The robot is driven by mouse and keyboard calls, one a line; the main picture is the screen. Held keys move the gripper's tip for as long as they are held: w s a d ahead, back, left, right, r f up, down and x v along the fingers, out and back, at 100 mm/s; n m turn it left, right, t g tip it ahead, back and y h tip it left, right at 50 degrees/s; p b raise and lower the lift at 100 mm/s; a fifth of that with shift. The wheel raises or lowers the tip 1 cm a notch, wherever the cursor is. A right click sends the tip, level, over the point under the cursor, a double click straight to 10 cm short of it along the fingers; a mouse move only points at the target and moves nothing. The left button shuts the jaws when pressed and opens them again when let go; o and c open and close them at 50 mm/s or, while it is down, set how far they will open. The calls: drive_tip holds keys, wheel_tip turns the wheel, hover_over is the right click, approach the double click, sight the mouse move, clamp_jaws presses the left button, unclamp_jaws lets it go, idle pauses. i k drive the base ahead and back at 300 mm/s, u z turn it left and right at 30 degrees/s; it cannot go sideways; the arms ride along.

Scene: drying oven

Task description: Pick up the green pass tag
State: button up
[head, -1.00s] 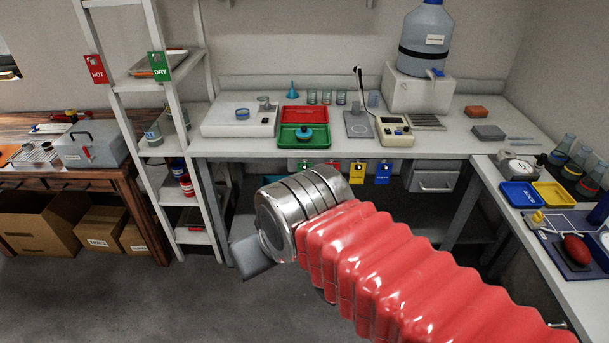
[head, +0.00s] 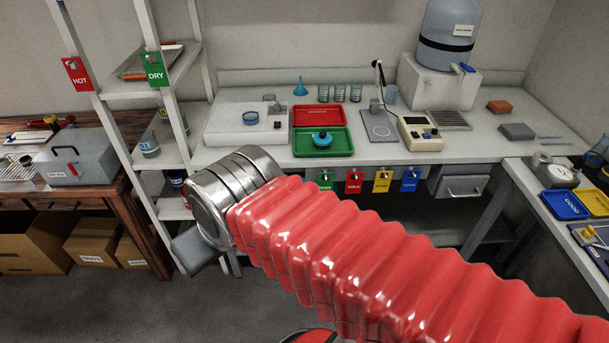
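A green tag (head: 325,179) hangs at the front edge of the back bench, leftmost in a row of coloured tags; its label is too small to read. My gripper (head: 192,254) shows only as a grey block beyond the metal wrist, in front of the white shelf rack and well to the left of and below the green tag. Its fingers cannot be made out. My red bellows-covered arm crosses the lower right of the view, passing just below the tags.
Red (head: 354,181), yellow (head: 383,180) and blue (head: 410,180) tags hang beside the green one. A green DRY sign (head: 154,69) and a red HOT sign (head: 77,74) are on the shelf rack (head: 178,120). A green tray (head: 338,146) lies on the bench (head: 470,147).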

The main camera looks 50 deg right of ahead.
sight(324, 185)
drive_tip(key=z, duration=0.1)
drive_tip(key=i, duration=1.3)
drive_tip(key=z, duration=0.45)
